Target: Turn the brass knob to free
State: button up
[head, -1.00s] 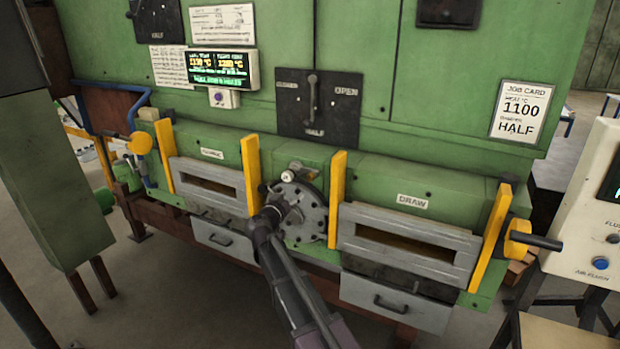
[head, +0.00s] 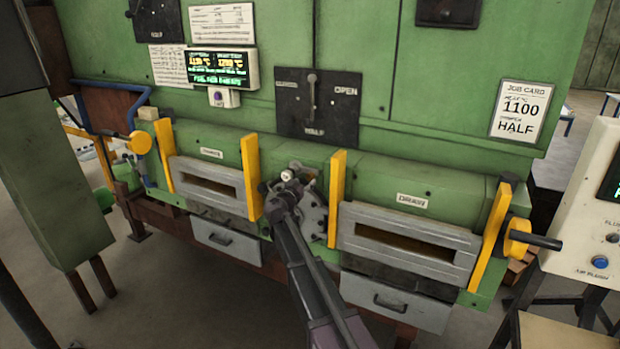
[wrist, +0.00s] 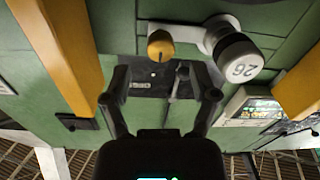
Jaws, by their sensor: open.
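The small brass knob (wrist: 160,45) shows in the wrist view, beyond and just above my open fingertips. It is on a short grey mount beside a white cylinder marked with a number (wrist: 236,58). My gripper (wrist: 155,78) is open and empty, with a gap between its fingertips and the knob. In the head view my gripper (head: 284,192) is in front of the round grey bolted flange (head: 314,216), just below the white cylinder (head: 287,175). It partly hides the flange. The knob's setting cannot be read.
Yellow upright bars (head: 251,178) and (head: 337,198) stand on both sides of my gripper. The DRAW door (head: 405,240) is at right. Above is a black lever plate (head: 318,108) marked OPEN and HALF. A job card (head: 521,111) reads 1100 and HALF.

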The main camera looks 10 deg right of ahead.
aim_at(309, 177)
jog(key=shift+x, duration=2.35)
grip_shut()
